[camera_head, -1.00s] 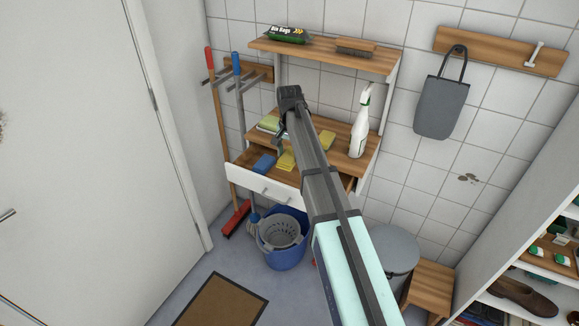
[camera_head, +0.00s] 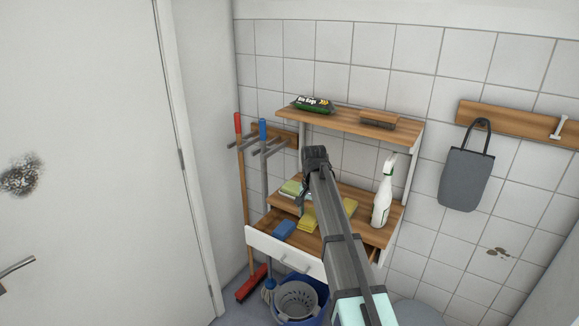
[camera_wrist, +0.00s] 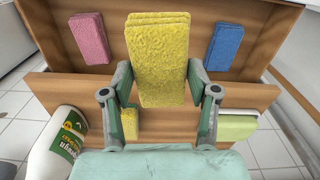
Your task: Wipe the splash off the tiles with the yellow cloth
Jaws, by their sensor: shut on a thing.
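A yellow cloth (camera_wrist: 158,60) is between the fingers of my gripper (camera_wrist: 160,88), which is shut on it above the open drawer (camera_wrist: 100,45). In the head view the yellow cloth (camera_head: 308,219) shows beside my arm, and my gripper (camera_head: 303,198) is partly hidden by it. The brown splash (camera_head: 499,252) is on the wall tiles at right, below the grey bag and well away from my gripper.
The drawer also holds a pink cloth (camera_wrist: 90,38) and a blue cloth (camera_wrist: 224,47). Another yellow item (camera_head: 350,207) and a spray bottle (camera_head: 383,192) are on the shelf above. A grey bag (camera_head: 466,178) hangs at right. A dark stain (camera_head: 20,176) marks the door.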

